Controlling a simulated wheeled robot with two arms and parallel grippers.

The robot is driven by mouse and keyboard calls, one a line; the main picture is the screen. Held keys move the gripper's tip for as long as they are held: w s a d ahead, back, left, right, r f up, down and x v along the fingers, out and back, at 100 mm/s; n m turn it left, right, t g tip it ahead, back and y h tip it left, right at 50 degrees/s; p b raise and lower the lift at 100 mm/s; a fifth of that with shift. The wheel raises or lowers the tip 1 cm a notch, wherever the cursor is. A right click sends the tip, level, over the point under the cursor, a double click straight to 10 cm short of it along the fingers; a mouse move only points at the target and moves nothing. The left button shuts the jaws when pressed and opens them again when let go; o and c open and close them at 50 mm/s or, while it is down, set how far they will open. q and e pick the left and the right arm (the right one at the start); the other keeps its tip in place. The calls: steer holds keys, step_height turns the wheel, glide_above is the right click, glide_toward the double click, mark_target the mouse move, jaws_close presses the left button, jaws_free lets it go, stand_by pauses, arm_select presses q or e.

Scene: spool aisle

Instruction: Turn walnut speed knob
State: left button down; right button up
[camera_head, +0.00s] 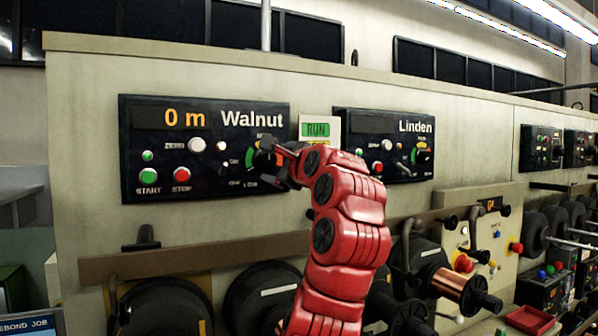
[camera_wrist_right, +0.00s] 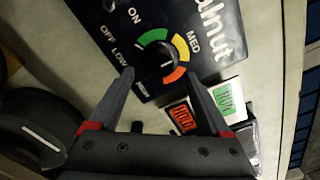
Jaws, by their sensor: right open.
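The black Walnut panel (camera_head: 222,178) is on the beige wall; its display reads "0 m". In the right wrist view, the dark walnut speed knob (camera_wrist_right: 155,62) sits inside a green, yellow and red arc, with OFF, LOW and MED labels around it. Its pointer is too small to read surely. My right gripper (camera_head: 268,158) is in front of the dial in the head view and hides most of the knob. In the wrist view, the open fingers (camera_wrist_right: 157,74) stand apart on the near side of the knob, with nothing between them. My left gripper is not in view.
A RUN card (camera_head: 318,130) is right beside the panel, close to my arm. The similar Linden panel (camera_head: 408,165) lies further right. Below are a brown rail (camera_head: 190,252), several dark spools and a copper spool (camera_head: 455,285). START and STOP buttons are at the panel's lower left.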

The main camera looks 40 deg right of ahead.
steer(key=v, duration=1.4)
steer(key=shift+a, duration=0.1)
